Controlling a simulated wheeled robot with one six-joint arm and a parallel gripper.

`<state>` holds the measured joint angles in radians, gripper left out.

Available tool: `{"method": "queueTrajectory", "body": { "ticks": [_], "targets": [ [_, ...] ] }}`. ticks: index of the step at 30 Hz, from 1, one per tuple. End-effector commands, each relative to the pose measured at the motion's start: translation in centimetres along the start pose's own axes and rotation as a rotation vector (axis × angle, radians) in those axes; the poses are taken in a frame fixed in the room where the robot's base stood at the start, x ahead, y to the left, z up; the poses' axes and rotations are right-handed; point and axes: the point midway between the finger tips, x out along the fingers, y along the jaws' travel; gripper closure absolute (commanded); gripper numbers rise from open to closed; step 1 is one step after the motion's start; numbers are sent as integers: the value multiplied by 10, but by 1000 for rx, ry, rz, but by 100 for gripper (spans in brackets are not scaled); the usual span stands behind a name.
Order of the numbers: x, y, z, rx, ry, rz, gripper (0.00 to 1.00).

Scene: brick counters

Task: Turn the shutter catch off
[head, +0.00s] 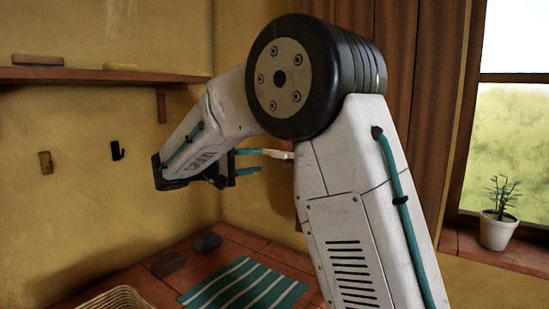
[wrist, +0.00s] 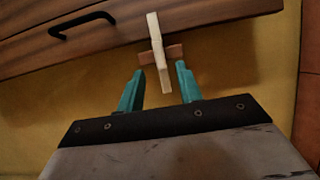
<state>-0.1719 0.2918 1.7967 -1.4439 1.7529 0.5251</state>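The shutter catch is a pale cream bar (wrist: 156,35) on a small brown block (wrist: 174,51). In the wrist view the bar crosses the lower edge of a brown wooden panel. Its near end lies in the space between my two teal fingers, with a gap visible on each side. In the head view the pale catch (head: 281,154) shows just right of my fingertips, partly hidden by my arm. My gripper (head: 257,161) is open and holds nothing; it also shows open in the wrist view (wrist: 160,70).
The brown wooden panel (wrist: 215,15) carries a black handle (wrist: 80,25). Brown shutter boards (head: 400,60) stand beside the window. A shelf (head: 100,77) and a black hook (head: 117,151) are on the left wall. A striped cloth (head: 245,286) lies on the counter below; a potted plant (head: 497,230) stands right.

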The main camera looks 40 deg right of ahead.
Motion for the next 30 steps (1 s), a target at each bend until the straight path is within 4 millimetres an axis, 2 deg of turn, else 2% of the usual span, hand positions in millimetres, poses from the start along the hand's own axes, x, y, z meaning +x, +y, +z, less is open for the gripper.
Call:
{"method": "queueTrajectory", "body": {
  "ticks": [4, 15, 21, 27, 28, 30],
  "targets": [
    [10, 2, -6, 9, 3, 22, 65],
    [66, 2, -5, 6, 2, 19, 65],
    [76, 2, -5, 6, 4, 19, 65],
    [76, 2, -5, 6, 4, 19, 65],
    [76, 2, -5, 6, 4, 18, 67],
    [76, 2, -5, 6, 5, 18, 87]
  ]
}}
